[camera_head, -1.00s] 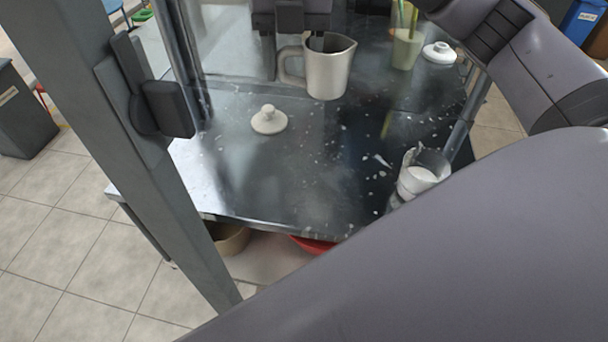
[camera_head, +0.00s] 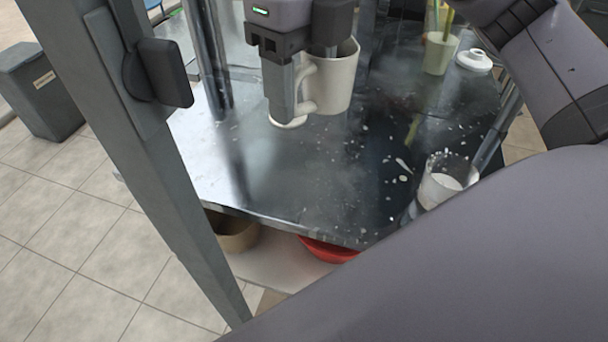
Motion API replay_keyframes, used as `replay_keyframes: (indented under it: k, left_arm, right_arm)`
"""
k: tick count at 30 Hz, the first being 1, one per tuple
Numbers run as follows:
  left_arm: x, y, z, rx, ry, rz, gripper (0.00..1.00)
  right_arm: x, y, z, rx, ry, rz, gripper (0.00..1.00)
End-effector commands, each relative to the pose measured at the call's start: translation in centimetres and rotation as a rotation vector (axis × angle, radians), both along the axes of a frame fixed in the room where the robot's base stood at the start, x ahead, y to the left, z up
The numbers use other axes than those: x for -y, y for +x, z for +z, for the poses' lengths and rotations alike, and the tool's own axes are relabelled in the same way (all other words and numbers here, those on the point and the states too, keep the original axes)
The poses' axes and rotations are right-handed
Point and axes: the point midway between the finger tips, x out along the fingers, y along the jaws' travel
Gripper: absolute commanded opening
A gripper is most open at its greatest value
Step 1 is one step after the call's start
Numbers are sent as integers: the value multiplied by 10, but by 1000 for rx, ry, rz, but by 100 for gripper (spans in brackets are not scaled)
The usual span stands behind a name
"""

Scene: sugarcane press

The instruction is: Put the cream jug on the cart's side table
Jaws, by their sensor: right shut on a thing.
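The cream jug (camera_head: 338,80) is a pale, tapered pitcher with a loop handle, upright at top centre over the dark, speckled tabletop (camera_head: 330,190). My right gripper (camera_head: 285,105) comes down from the top edge and is shut on the jug's handle, at the left side of the jug. The gripper hides part of the handle and the jug's upper left. I cannot tell whether the jug's base touches the tabletop. My left gripper is not in view.
A white lid (camera_head: 288,122) lies mostly hidden behind the gripper. A glass of white liquid (camera_head: 442,182) stands at the right edge, a greenish cup (camera_head: 438,52) and another white lid (camera_head: 474,60) at the back right. A grey post (camera_head: 160,150) stands at left. The tabletop's front middle is clear.

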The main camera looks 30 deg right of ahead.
Motion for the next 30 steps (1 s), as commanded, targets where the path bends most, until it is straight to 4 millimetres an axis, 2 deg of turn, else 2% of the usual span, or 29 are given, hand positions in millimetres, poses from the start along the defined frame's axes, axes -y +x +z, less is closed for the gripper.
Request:
replay_keyframes:
  k: [1,3,10,19,27,30]
  left_arm:
    - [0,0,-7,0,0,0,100]
    - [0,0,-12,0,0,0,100]
    - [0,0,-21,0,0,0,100]
    - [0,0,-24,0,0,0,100]
    - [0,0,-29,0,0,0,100]
    - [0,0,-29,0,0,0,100]
  right_arm:
    - [0,0,-17,-3,0,0,5]
    - [0,-1,-32,-3,1,0,5]
    - [0,0,-76,-1,-1,-2,5]
    - [0,0,-98,0,0,-3,5]
    - [0,0,-133,0,0,-3,5]
    - [0,0,-134,3,0,-3,5]
